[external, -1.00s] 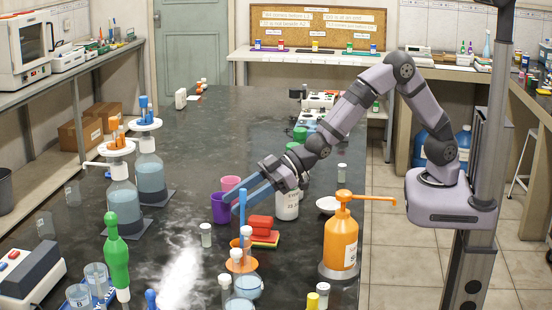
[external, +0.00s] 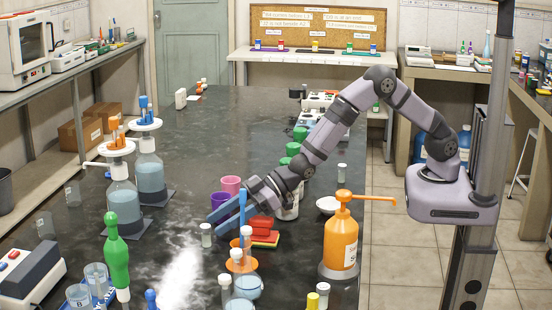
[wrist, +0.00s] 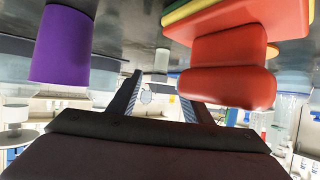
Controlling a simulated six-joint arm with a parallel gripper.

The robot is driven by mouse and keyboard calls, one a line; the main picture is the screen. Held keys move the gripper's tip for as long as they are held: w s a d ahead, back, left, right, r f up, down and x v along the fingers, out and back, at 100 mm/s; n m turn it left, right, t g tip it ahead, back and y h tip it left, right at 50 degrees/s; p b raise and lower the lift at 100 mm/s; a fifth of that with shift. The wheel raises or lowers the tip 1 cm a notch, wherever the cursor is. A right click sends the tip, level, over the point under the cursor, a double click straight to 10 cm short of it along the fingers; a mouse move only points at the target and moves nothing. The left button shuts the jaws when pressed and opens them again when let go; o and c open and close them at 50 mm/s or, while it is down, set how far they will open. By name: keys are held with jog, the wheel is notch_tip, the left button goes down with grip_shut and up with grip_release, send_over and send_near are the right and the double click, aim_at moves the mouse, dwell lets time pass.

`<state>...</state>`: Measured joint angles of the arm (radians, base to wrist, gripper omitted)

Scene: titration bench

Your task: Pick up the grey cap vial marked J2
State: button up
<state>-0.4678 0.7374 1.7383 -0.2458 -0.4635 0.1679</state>
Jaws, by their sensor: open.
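Several small vials with pale, white-to-grey caps stand on the bench; their marks are too small to read, so I cannot tell which is J2. One pale-capped vial (external: 206,235) stands by itself just in front of and left of my gripper (external: 221,212). My gripper is open and empty, low over the bench beside the purple cup (external: 220,207). In the wrist view its fingers (wrist: 160,90) are spread, with a small pale, clear object (wrist: 160,60) beyond them.
The purple cup (wrist: 62,48) and a stack of red sponges (wrist: 228,75) flank the fingers closely in the wrist view. Bare bench lies left of the gripper.

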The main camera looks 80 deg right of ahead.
jog(key=shift+x, duration=1.2)
jog(key=shift+c, duration=0.7)
jog(key=c, duration=1)
jog(key=shift+r, duration=0.1)
notch_tip(320, 180, up, 10)
